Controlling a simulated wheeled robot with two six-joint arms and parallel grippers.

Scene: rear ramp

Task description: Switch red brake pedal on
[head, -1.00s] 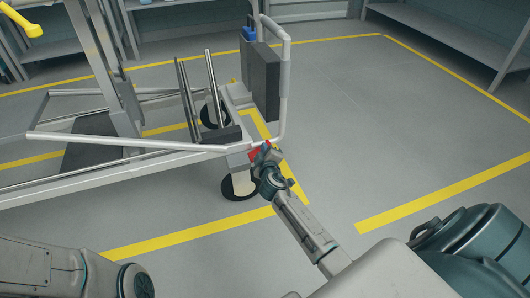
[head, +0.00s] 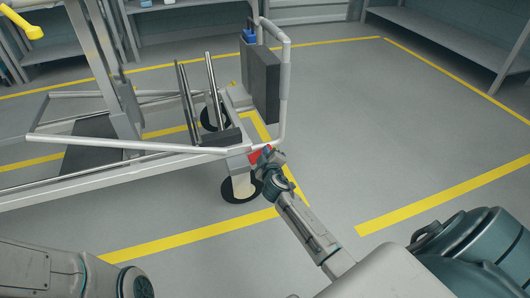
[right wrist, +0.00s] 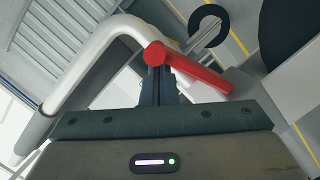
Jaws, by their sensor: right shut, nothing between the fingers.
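The red brake pedal (head: 258,155) is at the corner of the trolley's frame, just above a caster wheel (head: 241,187). In the right wrist view the pedal (right wrist: 195,73) is a red bar slanting down to the right from a round end. My right gripper (head: 268,154) is at the pedal and partly hides it in the head view. In the right wrist view its closed fingertips (right wrist: 156,72) are at the pedal's round end, with nothing held. I cannot tell whether they touch it. My left gripper is out of view.
The trolley's white tubular handle (head: 286,85) rises beside the pedal, with a dark panel (head: 266,82) next to it. Yellow floor lines (head: 190,235) mark the bay. The floor to the right is clear; shelves (head: 450,40) stand at the back.

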